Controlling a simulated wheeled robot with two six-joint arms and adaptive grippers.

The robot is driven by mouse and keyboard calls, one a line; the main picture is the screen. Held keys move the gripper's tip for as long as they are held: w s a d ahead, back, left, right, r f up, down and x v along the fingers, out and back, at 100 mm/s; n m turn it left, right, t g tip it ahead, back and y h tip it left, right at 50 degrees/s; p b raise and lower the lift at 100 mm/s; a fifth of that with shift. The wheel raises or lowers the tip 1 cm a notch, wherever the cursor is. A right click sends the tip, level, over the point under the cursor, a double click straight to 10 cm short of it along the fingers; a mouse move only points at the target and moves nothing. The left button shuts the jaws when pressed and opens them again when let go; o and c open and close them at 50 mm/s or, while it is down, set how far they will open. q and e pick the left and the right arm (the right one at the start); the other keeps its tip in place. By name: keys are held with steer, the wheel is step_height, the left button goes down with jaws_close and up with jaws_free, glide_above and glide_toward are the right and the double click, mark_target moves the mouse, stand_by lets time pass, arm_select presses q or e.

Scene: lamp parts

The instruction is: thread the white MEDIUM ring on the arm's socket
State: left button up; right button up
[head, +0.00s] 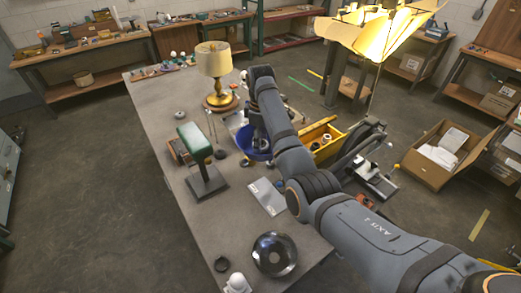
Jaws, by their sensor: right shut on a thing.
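My right arm reaches in from the lower right. Its gripper (258,137) points down at the blue bowl (250,153) near the table's right side. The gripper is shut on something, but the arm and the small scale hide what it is. A pale piece shows by the bowl's middle, and I cannot tell whether it is the white medium ring. I cannot make out the arm's socket for certain. A black jointed fixture (362,150) stands right of the bowl, with a small white part (387,174) beside it. My left gripper is not in view.
A lamp with a cream shade (213,60) stands on the grey table (170,110). A yellow bin (318,134) is right of the bowl.

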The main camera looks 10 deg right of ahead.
steer(key=shift+f, duration=0.15)
stand_by(0.5)
steer(key=shift+o, duration=0.5)
steer(key=c, duration=0.6)
steer(key=shift+s+f, duration=0.1)
steer(key=shift+f, duration=0.05)
steer(key=m, duration=0.7)
steer(key=shift+s+f, duration=0.1)
steer(key=shift+f, duration=0.05)
